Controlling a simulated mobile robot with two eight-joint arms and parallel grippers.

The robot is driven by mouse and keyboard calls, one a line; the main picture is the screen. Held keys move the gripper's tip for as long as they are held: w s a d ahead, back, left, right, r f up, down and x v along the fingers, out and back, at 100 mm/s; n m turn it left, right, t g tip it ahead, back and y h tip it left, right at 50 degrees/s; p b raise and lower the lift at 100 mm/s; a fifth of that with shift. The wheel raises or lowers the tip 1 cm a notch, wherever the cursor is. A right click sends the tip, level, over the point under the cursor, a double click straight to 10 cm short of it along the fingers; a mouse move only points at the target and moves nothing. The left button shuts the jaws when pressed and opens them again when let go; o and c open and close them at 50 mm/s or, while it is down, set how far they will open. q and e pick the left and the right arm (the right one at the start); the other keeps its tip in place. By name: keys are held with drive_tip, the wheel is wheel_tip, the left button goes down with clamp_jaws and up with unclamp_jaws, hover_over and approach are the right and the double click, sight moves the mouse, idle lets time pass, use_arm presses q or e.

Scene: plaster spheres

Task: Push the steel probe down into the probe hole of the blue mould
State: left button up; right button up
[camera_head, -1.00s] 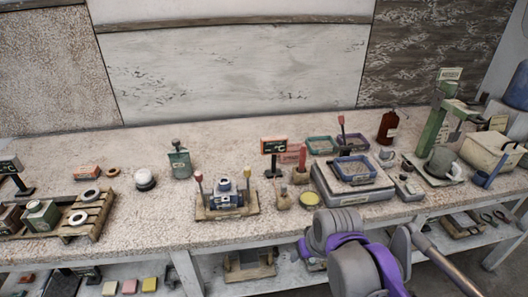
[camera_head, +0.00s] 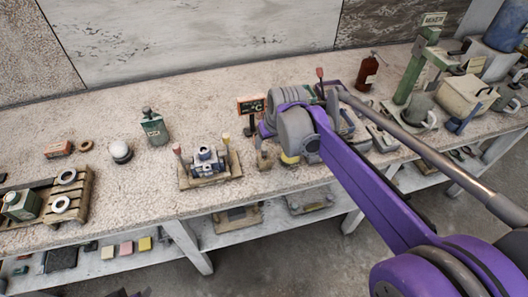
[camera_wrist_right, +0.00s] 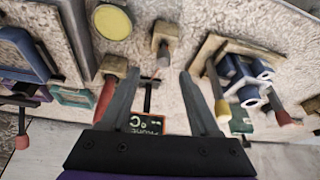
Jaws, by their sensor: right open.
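The blue mould (camera_head: 207,158) sits on a wooden tray (camera_head: 190,184) between two upright handles; it also shows at the right in the right wrist view (camera_wrist_right: 247,80). A red-handled piece (camera_wrist_right: 104,98), which may be the steel probe, stands in a wooden block (camera_wrist_right: 114,66) at the left of the right wrist view. No bare steel shaft is clear. My right gripper (camera_wrist_right: 158,75) is open and empty, its fingers between the red-handled piece and the mould. In the head view my right arm hides it and the red-handled piece.
A small display (camera_head: 251,105) on a stand shows in the head view, and between my fingers in the right wrist view. Another wooden block (camera_head: 264,158) stands right of the mould. A green bottle (camera_head: 154,128) is behind left.

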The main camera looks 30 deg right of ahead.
sight(265, 149)
drive_tip(key=x, duration=0.3)
drive_tip(key=shift+s+a+f, duration=0.15)
drive_tip(key=shift+a+f, duration=0.1)
drive_tip(key=shift+f, duration=0.55)
drive_tip(key=shift+c, duration=0.2)
clamp_jaws()
